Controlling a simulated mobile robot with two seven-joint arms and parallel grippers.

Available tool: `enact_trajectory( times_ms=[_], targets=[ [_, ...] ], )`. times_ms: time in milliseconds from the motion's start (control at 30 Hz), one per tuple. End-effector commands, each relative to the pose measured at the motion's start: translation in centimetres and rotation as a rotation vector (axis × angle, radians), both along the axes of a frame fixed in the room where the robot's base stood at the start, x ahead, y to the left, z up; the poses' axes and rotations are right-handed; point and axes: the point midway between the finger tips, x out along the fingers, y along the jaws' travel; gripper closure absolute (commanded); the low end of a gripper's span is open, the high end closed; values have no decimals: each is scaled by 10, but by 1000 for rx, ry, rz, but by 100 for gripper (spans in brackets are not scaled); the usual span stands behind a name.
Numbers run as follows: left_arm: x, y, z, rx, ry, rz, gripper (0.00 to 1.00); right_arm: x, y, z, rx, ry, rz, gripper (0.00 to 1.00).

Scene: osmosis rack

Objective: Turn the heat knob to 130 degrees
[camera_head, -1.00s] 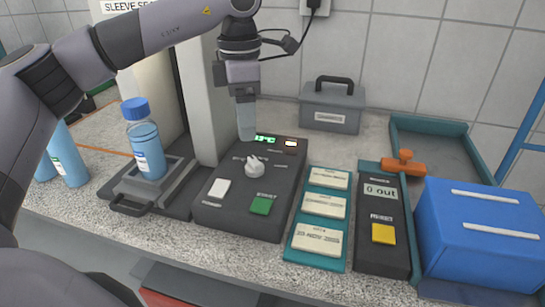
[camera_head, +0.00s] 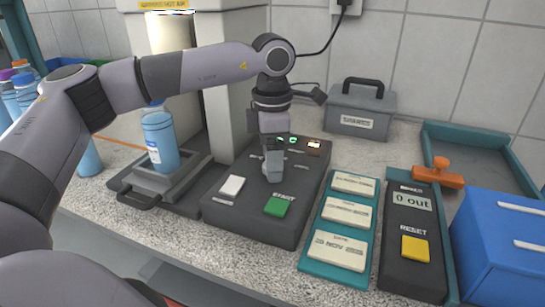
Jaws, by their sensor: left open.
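The dark control box (camera_head: 262,226) sits on the speckled counter. It carries a white button (camera_head: 231,187), a green START button (camera_head: 277,207) and small lit displays (camera_head: 313,145) near its back edge. The heat knob (camera_head: 266,167) is on its top and is mostly hidden behind my left gripper (camera_head: 273,174). My left gripper points down, open, with its fingertips at the knob; whether they touch it I cannot tell. The knob's angle and the temperature reading cannot be read. My right gripper is not in view.
A blue-liquid bottle (camera_head: 160,143) stands on the sealer's tray (camera_head: 190,171) at left. Teal date plates (camera_head: 338,250), a counter with a yellow RESET button (camera_head: 415,249), an orange-handled stamp (camera_head: 437,176) and a blue box (camera_head: 500,245) are at right. A grey case (camera_head: 361,112) stands behind.

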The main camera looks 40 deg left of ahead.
Motion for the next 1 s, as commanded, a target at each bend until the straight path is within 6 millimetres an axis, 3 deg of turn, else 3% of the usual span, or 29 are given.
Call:
enact_trajectory(
  times_ms=[200, 367, 400, 733, 1000],
  targets=[
    [0, 0, -1, 0, 0, 0, 30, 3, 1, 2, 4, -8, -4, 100],
    [0, 0, 0, 0, 0, 0, 82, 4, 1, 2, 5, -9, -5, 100],
    [0, 0, 0, 0, 0, 0, 85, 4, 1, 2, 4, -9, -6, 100],
    [0, 0, 0, -1, 1, -42, 85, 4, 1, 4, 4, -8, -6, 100],
    [0, 0, 1, -1, 2, -208, 84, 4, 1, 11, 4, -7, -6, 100]
  ],
)
